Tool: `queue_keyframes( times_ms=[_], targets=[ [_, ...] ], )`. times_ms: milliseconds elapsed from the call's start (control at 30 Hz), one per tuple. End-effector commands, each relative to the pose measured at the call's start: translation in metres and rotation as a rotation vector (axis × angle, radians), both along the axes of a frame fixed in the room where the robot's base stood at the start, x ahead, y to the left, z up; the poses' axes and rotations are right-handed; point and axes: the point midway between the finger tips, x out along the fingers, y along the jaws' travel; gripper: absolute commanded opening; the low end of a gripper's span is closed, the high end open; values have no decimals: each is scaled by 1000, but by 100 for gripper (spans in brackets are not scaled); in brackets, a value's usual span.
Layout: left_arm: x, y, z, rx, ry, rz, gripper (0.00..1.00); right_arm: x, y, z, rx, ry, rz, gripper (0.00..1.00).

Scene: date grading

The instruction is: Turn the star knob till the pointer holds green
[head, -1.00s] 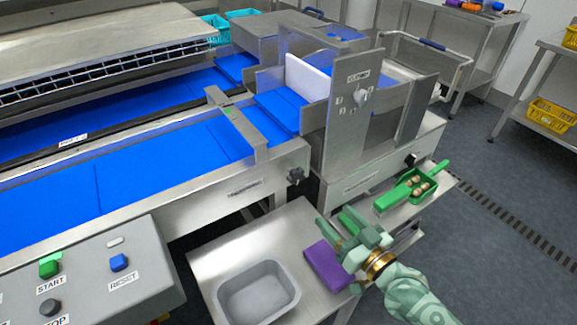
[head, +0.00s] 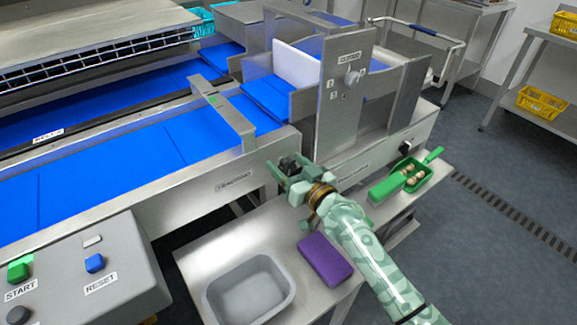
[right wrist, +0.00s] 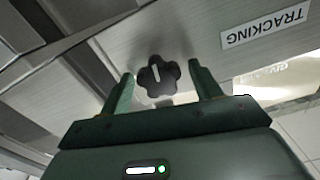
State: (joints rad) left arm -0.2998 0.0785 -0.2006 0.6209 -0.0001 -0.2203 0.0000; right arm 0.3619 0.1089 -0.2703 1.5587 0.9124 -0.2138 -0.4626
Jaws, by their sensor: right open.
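The black star knob (right wrist: 158,76) with a white line sits on the steel side panel beside the TRACKING label (right wrist: 264,25) in the right wrist view. My right gripper (right wrist: 163,88) is open, with one finger on each side of the knob in that view. I cannot tell whether either finger touches it. In the head view the right gripper (head: 286,174) is at the conveyor's end, and the dark knob (head: 290,164) shows partly between its fingers. A small green mark (head: 211,100) shows on the steel bridge over the blue belt; no pointer can be made out. My left gripper is out of view.
Below the arm, a steel table (head: 205,257) holds a grey tub (head: 283,303) and a purple cloth or pad (head: 325,258). A green scoop (head: 437,155) with dates lies to the right. A control box (head: 135,262) with START and RESET buttons stands at lower left.

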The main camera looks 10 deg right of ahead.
Motion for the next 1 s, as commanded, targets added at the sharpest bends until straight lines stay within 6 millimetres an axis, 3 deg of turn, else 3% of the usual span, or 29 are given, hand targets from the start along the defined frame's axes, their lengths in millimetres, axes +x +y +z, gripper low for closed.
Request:
queue_keyframes(
  times_ms=[200,367,567,800,1000],
  targets=[
    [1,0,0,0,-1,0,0,0,0,0,0,0,0,60],
    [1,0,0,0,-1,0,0,0,0,0,0,0,0,18],
    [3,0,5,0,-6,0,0,0,-1,2,46,20,0,19],
    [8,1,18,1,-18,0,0,1,-2,2,291,119,0,19],
    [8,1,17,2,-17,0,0,1,-2,0,326,133,-1,19]
  ],
)
